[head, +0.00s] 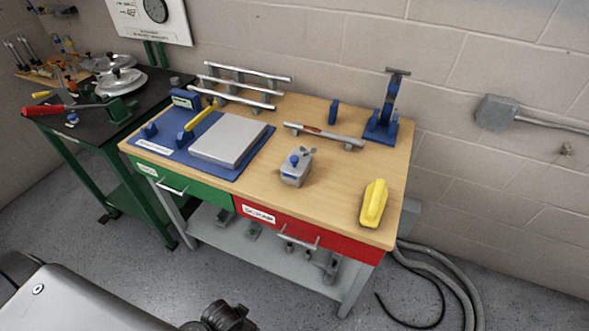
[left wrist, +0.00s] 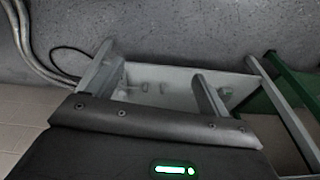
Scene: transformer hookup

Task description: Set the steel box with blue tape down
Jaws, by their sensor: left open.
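The steel box with blue tape (head: 294,170) stands on the wooden top of the workbench (head: 340,190), right of the middle. It is grey, with blue on its front and top and a small grey fitting on top. No gripper touches it. No gripper fingers show in the head view; only grey and dark parts of my own body show at the bottom left. The left wrist view shows a dark bolted part with a green light, the bench legs and lower shelf, but no fingertips and no box.
A grey plate (head: 230,140) lies on a blue mat (head: 168,158) to the left. A yellow object (head: 374,203) stands at the right, and a blue stand (head: 383,118) behind. A silver bar (head: 323,135) and rails (head: 240,86) lie toward the back. Bare wood surrounds the box.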

